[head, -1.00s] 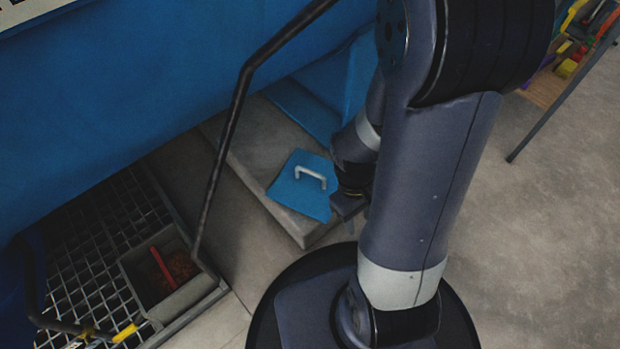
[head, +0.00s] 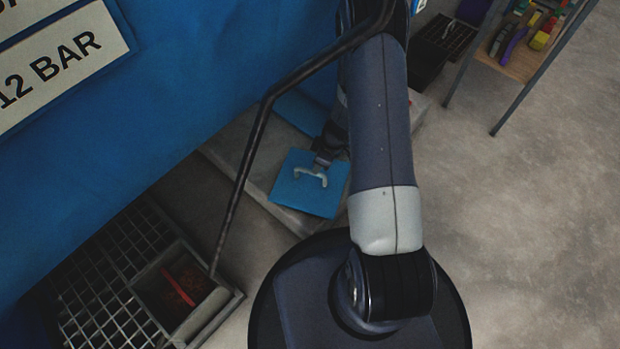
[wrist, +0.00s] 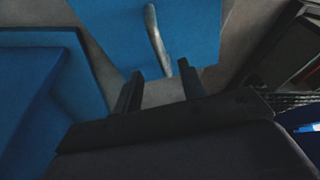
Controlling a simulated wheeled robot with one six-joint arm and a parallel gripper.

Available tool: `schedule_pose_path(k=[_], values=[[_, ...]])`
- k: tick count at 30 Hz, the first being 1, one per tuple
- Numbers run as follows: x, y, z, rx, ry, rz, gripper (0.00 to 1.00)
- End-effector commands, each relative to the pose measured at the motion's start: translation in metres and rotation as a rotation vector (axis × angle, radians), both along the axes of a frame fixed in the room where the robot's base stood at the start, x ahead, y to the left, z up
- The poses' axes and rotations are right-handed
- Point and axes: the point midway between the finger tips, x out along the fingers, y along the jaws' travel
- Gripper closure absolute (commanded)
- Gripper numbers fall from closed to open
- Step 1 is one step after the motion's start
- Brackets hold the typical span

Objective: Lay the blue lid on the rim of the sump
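The blue lid (head: 308,198) lies flat on a grey concrete slab, with its light grey bar handle (head: 312,176) on top. In the wrist view the lid (wrist: 185,25) and its handle (wrist: 157,42) are just ahead of my fingers. My gripper (wrist: 160,73) is open and empty, its fingertips near the handle's close end. In the head view my gripper (head: 325,160) is at the lid's far edge, partly hidden by my arm. The sump (head: 205,322) is an open grey box beside the floor grating, with something red inside.
A dark bent pipe (head: 247,150) rises between the sump and the slab (head: 240,143). The blue vessel (head: 190,90) stands along the left. Floor grating (head: 115,265) lies around the sump. A shelf with tools (head: 530,50) stands at the upper right. The floor on the right is clear.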

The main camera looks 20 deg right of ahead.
Motion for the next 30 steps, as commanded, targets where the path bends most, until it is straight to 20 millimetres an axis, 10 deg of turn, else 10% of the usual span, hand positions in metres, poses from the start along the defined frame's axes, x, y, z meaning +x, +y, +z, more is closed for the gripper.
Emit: schedule_pose_path(k=[30], values=[[0.018,0.027,-0.099,0.0,0.0,0.003,0.61]])
